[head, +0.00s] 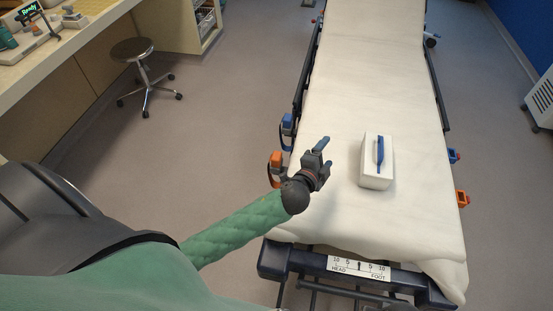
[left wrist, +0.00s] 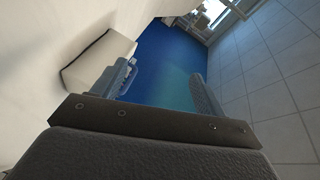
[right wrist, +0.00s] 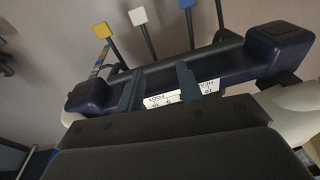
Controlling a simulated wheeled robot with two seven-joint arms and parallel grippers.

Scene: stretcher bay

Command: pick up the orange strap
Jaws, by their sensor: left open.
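An orange strap end with a buckle (head: 276,168) hangs at the left edge of the stretcher (head: 372,75). A second orange strap end (head: 461,199) hangs at its right edge. My left gripper (head: 324,154) is open above the stretcher's left side, to the right of the left orange piece and apart from it. In the left wrist view its fingers (left wrist: 162,85) are apart with nothing between them, and no orange strap shows. My right gripper (right wrist: 159,87) shows only in the right wrist view, open and empty, facing the stretcher's end with the scale label.
Blue strap ends hang at the left (head: 287,130) and right (head: 454,156) edges, beyond the orange ones. A white box with a blue handle (head: 377,165) stands on the stretcher. Dark rails line both sides. A stool (head: 140,62) stands on open floor to the left.

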